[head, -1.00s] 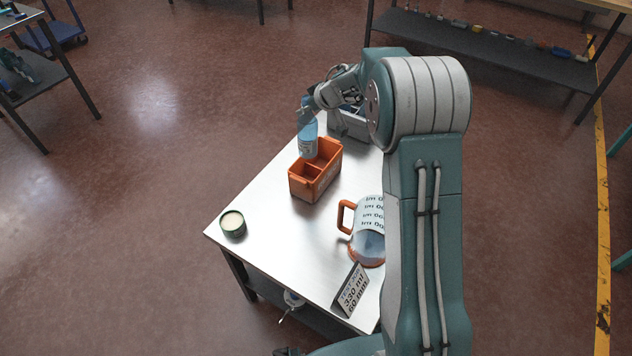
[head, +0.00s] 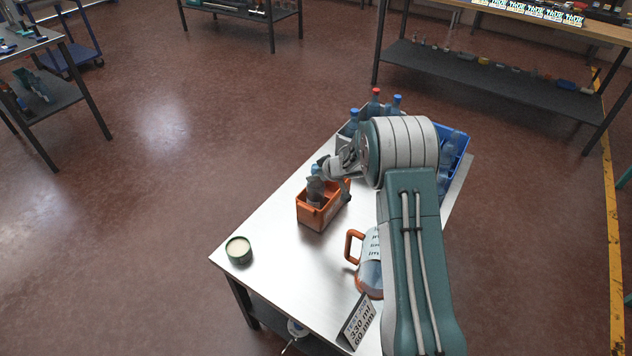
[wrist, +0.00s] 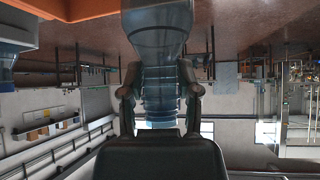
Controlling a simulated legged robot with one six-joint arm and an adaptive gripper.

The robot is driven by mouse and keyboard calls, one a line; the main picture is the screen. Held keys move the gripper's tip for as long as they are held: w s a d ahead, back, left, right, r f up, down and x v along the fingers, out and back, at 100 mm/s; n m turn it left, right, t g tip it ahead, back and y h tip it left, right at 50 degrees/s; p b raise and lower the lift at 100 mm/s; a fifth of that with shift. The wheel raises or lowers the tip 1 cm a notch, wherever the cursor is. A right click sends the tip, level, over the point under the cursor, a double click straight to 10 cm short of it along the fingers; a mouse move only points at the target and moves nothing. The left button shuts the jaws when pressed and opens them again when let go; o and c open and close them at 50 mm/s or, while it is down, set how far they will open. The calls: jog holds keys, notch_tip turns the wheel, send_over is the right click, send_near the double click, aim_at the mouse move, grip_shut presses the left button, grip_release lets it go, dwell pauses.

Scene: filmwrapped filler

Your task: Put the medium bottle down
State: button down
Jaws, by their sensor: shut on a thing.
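The medium bottle is translucent blue. In the wrist view the bottle (wrist: 157,42) is between both fingers of my gripper (wrist: 158,92), which is shut on its ribbed neck part. The bottle looks roughly upright at the crate's far part. My gripper hides most of it, and I cannot tell whether its base touches the crate floor. An orange edge of the crate (wrist: 85,12) shows in the wrist view.
Behind my arm stand several capped bottles (head: 374,104) and a blue crate (head: 458,148). A jug with an orange handle (head: 369,278), a sign (head: 357,322) and a green round tin (head: 238,250) are nearer on the metal table. The table's left middle (head: 265,220) is clear.

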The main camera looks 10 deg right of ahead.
aim_at(318, 181)
jog(key=f, duration=0.2)
jog(key=shift+a+f, duration=0.2)
jog(key=shift+f, duration=0.1)
jog(key=shift+d+f, duration=0.1)
jog(key=shift+d, duration=0.15)
jog(key=shift+f, duration=0.1)
jog(key=shift+c, duration=1.6)
grip_release()
jog(key=shift+a, duration=0.1)
